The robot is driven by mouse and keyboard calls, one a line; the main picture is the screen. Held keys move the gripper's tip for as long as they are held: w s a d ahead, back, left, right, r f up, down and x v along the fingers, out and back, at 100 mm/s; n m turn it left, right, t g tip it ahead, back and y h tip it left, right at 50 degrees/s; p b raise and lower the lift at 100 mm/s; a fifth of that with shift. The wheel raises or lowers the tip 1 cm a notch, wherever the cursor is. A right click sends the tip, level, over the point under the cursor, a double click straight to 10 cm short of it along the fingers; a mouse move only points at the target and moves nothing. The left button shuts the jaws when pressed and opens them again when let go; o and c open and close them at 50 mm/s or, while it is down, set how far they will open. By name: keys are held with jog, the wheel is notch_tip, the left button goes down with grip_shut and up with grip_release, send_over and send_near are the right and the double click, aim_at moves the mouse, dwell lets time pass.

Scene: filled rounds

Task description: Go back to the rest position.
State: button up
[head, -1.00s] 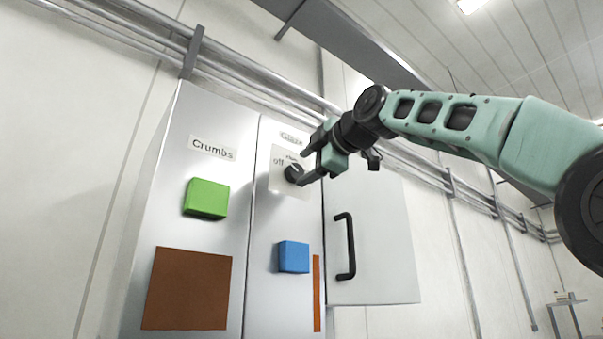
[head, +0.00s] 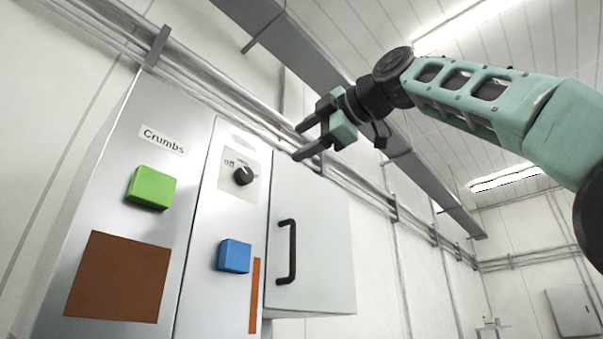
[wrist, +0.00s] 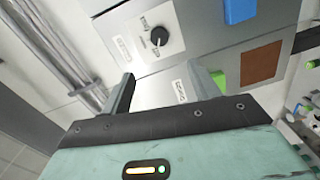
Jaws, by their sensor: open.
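My gripper (head: 297,142) is open and empty, held in the air to the upper right of the black knob in the head view. Its two dark fingers point left, apart from the cabinet. The knob (head: 243,176) sits on a pale plate on the cabinet's right panel; its pointer leans to the upper right. The knob (wrist: 159,36) also shows in the wrist view, beyond the spread fingers (wrist: 167,90). The small label above the plate is too faint to read in the head view now.
The cabinet has a "Crumbs" label (head: 164,140), a green block (head: 151,187), a blue block (head: 234,256) and a brown panel (head: 118,276). A box with a black handle (head: 287,251) juts out at its right. Pipes (head: 225,107) run along the wall above.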

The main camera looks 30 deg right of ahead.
dwell(0.4)
jog(key=w+a+f+m+g, duration=0.2)
jog(key=w+a+f, duration=0.2)
jog(key=f, duration=0.4)
jog(key=w+a+f+m+g, duration=0.1)
jog(key=w+a+f+g, duration=0.2)
jog(key=f, duration=0.5)
jog(key=a+f+m+g, duration=0.2)
jog(key=a+f, duration=0.2)
jog(key=f, duration=0.7)
jog(key=a+f+m+g, duration=0.2)
jog(key=a+f, duration=0.2)
jog(key=f, duration=0.8)
jog(key=s+a+f+m+g+h, duration=0.1)
jog(key=s+f+g, duration=0.1)
jog(key=s+f, duration=0.65)
jog(key=s+a+f+m+g+h, duration=0.1)
jog(key=s+f+m+g, duration=0.15)
jog(key=f, duration=1.05)
jog(key=s+d+f+m+g+h, duration=0.1)
jog(key=s+d+f, duration=0.2)
jog(key=s+f, duration=0.3)
jog(key=s+d+f+g+h, duration=0.1)
jog(key=s+d+f+g, duration=0.1)
jog(key=s+f, duration=0.4)
jog(key=shift+s+d+f+m, duration=0.3)
jog(key=shift+s+d+m, duration=0.1)
jog(key=shift+s, duration=0.15)
